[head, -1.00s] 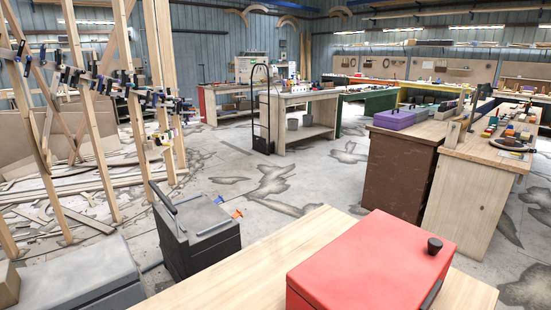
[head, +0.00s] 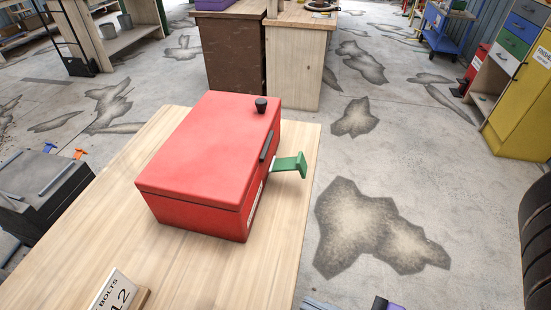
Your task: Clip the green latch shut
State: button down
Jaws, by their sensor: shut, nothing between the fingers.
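A red box (head: 205,160) with its lid down sits on a light wooden tabletop. A black knob (head: 261,104) stands on the lid's far right corner, and a dark handle (head: 267,146) runs along its right side. My gripper is not seen in the head view.
A "BOLTS" sign (head: 115,290) stands on the near part of the tabletop (head: 245,270). A dark grey case (head: 40,195) is at the left. Open stained floor (head: 400,180) lies right of the table. A tyre (head: 538,230) is at the right edge.

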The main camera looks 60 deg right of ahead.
aim_at(298, 163)
jog(key=k+l+u, duration=0.15)
jog(key=l, duration=0.4)
jog(key=k+l+u, duration=0.1)
jog(key=k+l, duration=0.2)
jog(key=l, duration=0.2)
jog(key=k+l+u, duration=0.15)
jog(key=l, duration=0.35)
jog(key=k+l+u, duration=0.1)
jog(key=k+l, duration=0.25)
jog(key=l, duration=0.15)
jog(key=k+l+u, duration=0.15)
jog(key=k+l, duration=0.15)
jog(key=l, duration=0.15)
